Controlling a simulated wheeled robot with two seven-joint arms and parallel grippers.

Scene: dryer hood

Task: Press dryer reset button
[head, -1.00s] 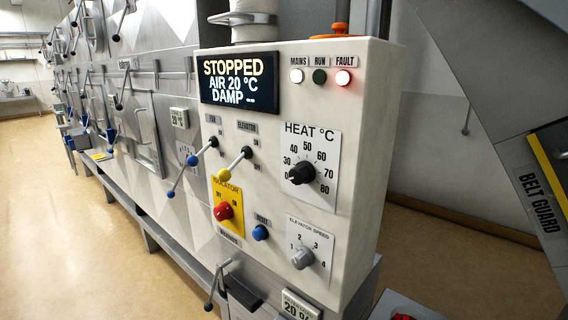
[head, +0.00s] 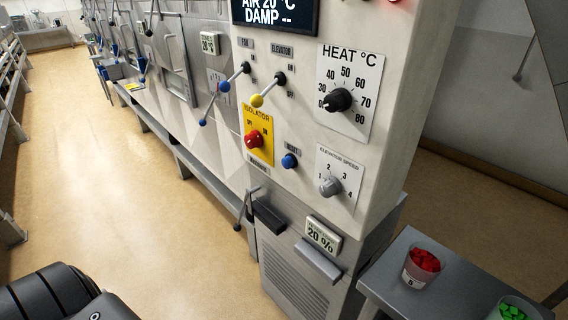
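The blue reset button (head: 289,161) is on the lower front of the white control panel (head: 300,115), under a small label that reads RESET. It sits right of the yellow isolator plate (head: 264,150) with its red knob and left of the grey elevator speed knob (head: 330,186). Nothing covers it. The display (head: 275,14) is cut by the top edge and shows AIR 20 °C and DAMP. A red lamp (head: 394,1) is just visible at the top. Neither gripper shows; a dark part of me is at the bottom left.
A black heat knob (head: 338,100) is at upper right. A side table (head: 400,262) at lower right holds cups of red (head: 421,266) and green (head: 512,312) pieces. The floor at left is clear.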

